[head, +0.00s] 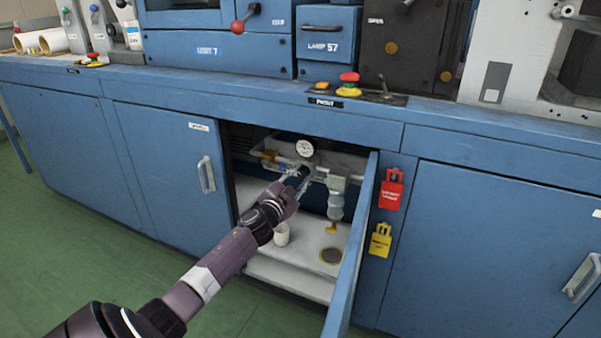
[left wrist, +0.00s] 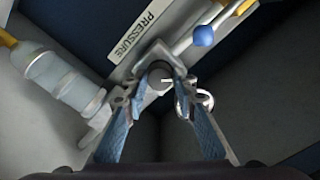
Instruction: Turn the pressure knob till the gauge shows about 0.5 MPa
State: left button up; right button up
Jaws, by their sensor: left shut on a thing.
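The pressure gauge (head: 305,148) is a round white dial inside the open cabinet. Its needle is too small to read in the head view. My left gripper (head: 300,175) reaches into the cabinet just below the gauge. The left wrist view shows its two fingers (left wrist: 160,85) closed around the grey pressure knob (left wrist: 159,76), touching it on both sides. A white label reading PRESSURE (left wrist: 138,30) is beside the knob. In the head view the knob is hidden by the gripper. My right gripper is not in view.
The open cabinet door (head: 352,250) stands to the right of my arm. A clear filter bowl (head: 336,200) hangs right of the gripper; it also shows in the left wrist view (left wrist: 62,80). Red (head: 391,190) and yellow tags (head: 380,240) hang outside.

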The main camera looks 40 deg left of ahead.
pick_arm(q)
jog(key=m, duration=0.5)
jog(key=shift+d+f+m+p, duration=0.1)
jog(key=shift+f+m+p, duration=0.05)
jog(key=shift+m+p, duration=0.2)
jog(key=m, duration=0.6)
jog(key=shift+f, duration=0.15)
jog(key=shift+m, duration=0.35)
jog(key=o, duration=1.1)
jog(key=shift+s, duration=0.1)
jog(key=v, duration=1.1)
jog(key=shift+s+d, duration=0.1)
jog(key=shift+s, duration=0.25)
